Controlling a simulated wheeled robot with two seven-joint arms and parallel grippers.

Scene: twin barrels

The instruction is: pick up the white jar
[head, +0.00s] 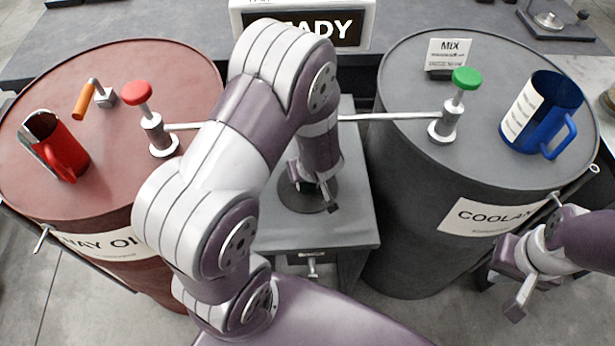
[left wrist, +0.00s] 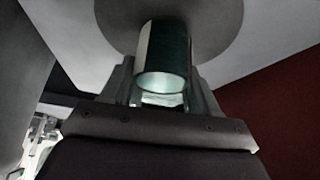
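A cylindrical jar (left wrist: 163,58), whitish at its left side and dark green elsewhere in this dim light, stands on a round dark pad with its open rim toward the camera in the left wrist view. My left gripper (left wrist: 162,88) has a finger on each side of the jar, very near its walls; whether they press on it is unclear. In the head view my left gripper (head: 312,185) points down over the dark round pad (head: 308,196) between the barrels, and it and my arm hide the jar. My right gripper (head: 508,286) is open and empty at the lower right.
A red barrel (head: 65,85) at left carries a red mug (head: 63,150) and a red-knobbed valve (head: 137,93). A grey barrel (head: 415,85) at right carries a blue mug (head: 545,115), a green-knobbed valve (head: 466,79) and a MIX card (head: 447,54). A bar spans between them.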

